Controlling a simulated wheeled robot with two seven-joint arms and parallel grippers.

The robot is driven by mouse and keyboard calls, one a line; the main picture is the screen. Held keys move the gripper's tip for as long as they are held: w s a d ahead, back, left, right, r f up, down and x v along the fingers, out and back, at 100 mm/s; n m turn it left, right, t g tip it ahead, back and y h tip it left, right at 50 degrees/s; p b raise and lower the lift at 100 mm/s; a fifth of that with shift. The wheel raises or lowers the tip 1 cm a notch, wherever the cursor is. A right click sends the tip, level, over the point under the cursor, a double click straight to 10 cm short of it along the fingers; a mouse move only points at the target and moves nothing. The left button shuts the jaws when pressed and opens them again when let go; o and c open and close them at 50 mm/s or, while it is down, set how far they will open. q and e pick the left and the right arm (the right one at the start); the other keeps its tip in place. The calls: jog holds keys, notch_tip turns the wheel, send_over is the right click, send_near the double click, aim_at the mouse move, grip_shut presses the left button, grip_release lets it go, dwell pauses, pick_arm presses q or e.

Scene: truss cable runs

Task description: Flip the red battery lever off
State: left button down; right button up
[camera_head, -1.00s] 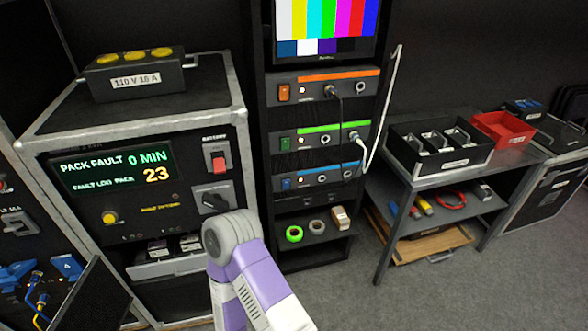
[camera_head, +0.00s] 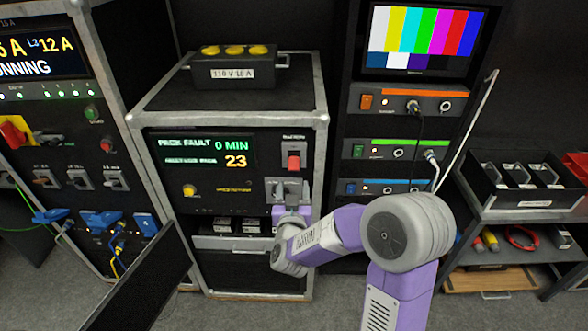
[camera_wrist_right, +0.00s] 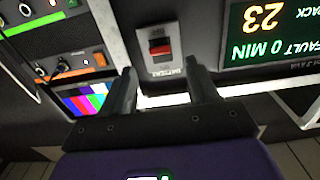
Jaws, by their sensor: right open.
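The red battery lever (camera_head: 293,161) sits on a light plate at the upper right of the battery unit's front panel, under a small label. In the right wrist view the lever (camera_wrist_right: 160,49) appears upside down, between and beyond the two fingertips. My right gripper (camera_head: 291,190) is just below the lever in the head view, in front of the panel. In the wrist view its dark fingers (camera_wrist_right: 160,78) are spread apart with nothing between them, and no contact with the lever shows. My left gripper is not in view.
The unit's screen (camera_head: 203,151) reads PACK FAULT 0 MIN and 23. A yellow knob (camera_head: 189,190) is below it. A 110 V box (camera_head: 234,70) stands on top. A rack (camera_head: 407,98) with a colour-bar monitor stands right, a breaker cabinet (camera_head: 70,140) left.

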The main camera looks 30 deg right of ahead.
aim_at(294, 164)
jog(key=x, duration=0.7)
jog(key=shift+d, duration=0.15)
jog(key=c, duration=1)
jog(key=t+b, duration=0.1)
jog(key=b, duration=0.3)
jog(key=f+t+h+b, duration=0.1)
jog(key=b, duration=0.2)
jog(key=shift+w+d+b, duration=0.1)
jog(key=shift+w+b, duration=0.15)
jog(key=shift+b, duration=0.1)
jog(key=shift+c, duration=0.2)
jog(key=o, duration=1)
jog(key=shift+o, duration=0.2)
jog(key=shift+h, duration=0.3)
